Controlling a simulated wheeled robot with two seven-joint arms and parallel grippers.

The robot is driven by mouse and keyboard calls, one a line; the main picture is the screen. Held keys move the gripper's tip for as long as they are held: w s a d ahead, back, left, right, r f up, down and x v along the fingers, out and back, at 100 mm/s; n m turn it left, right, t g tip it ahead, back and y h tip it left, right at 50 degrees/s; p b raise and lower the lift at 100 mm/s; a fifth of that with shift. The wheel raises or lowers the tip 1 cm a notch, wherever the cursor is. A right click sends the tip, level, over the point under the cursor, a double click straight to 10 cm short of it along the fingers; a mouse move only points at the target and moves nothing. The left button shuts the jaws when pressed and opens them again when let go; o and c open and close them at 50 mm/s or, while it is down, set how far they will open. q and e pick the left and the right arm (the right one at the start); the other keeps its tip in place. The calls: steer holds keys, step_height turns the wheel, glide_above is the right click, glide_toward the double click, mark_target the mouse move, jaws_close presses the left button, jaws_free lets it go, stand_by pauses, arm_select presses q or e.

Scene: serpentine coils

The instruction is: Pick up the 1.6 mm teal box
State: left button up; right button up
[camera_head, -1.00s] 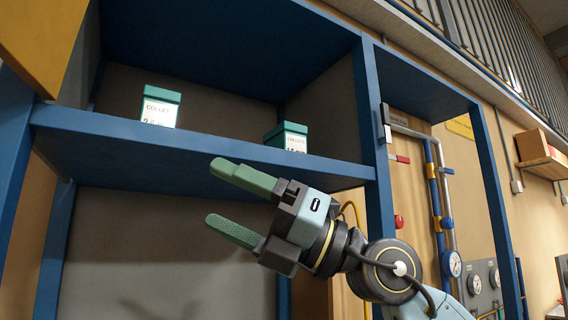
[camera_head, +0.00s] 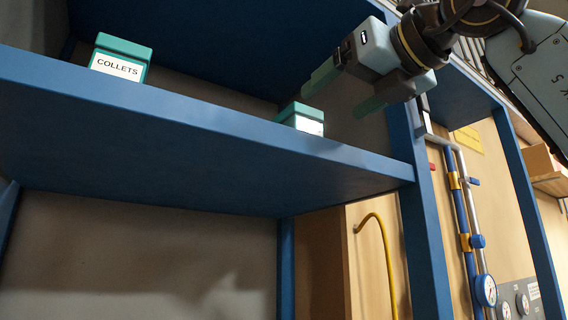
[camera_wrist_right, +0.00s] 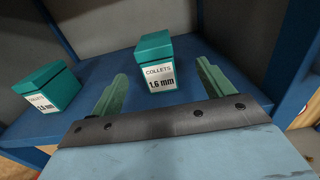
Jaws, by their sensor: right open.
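The teal box labelled "COLLETS 1.6 mm" (camera_wrist_right: 155,66) stands upright on the blue shelf in the right wrist view. By position, it is the right-hand teal box (camera_head: 301,119) in the head view, where its label is washed out. My right gripper (camera_head: 343,97) is open and empty, just above and to the right of that box. In the right wrist view my right gripper (camera_wrist_right: 160,76) has its green fingers spread, with the 1.6 mm box in the gap between them in the picture, and no finger visibly touching it. My left gripper is in neither view.
A second teal COLLETS box (camera_head: 119,61) stands to the left on the same blue shelf (camera_head: 200,118); it also shows in the wrist view (camera_wrist_right: 47,88), its size hard to read. A blue upright (camera_head: 412,170) bounds the shelf at right. Shelf between the boxes is clear.

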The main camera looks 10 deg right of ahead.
mark_target(311, 112)
steer(key=w+a, duration=0.1)
steer(key=w+a+p, duration=0.1)
steer(key=w, duration=0.1)
steer(key=shift+w+r+p, duration=0.1)
steer(key=shift+r+p, duration=0.2)
steer(key=shift+r, duration=0.1)
steer(key=x, duration=0.2)
steer(key=shift+w+a+p, duration=0.15)
steer(key=shift+w+p, duration=0.05)
steer(key=shift+p, duration=0.15)
steer(key=shift+w+f, duration=0.1)
steer(key=shift+w, duration=0.1)
steer(key=shift+p+x, duration=0.55)
steer(key=shift+x, duration=0.25)
steer(key=p+x, duration=0.1)
steer(key=x, duration=0.2)
steer(key=shift+w+a, duration=0.25)
steer(key=shift+a, duration=0.05)
steer(key=shift+w, duration=0.1)
steer(key=shift+c, duration=0.8)
steer(key=c, duration=0.9)
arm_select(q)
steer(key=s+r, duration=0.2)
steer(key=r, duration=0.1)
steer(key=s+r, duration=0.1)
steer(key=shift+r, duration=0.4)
arm_select(e)
steer(key=shift+c, duration=0.7)
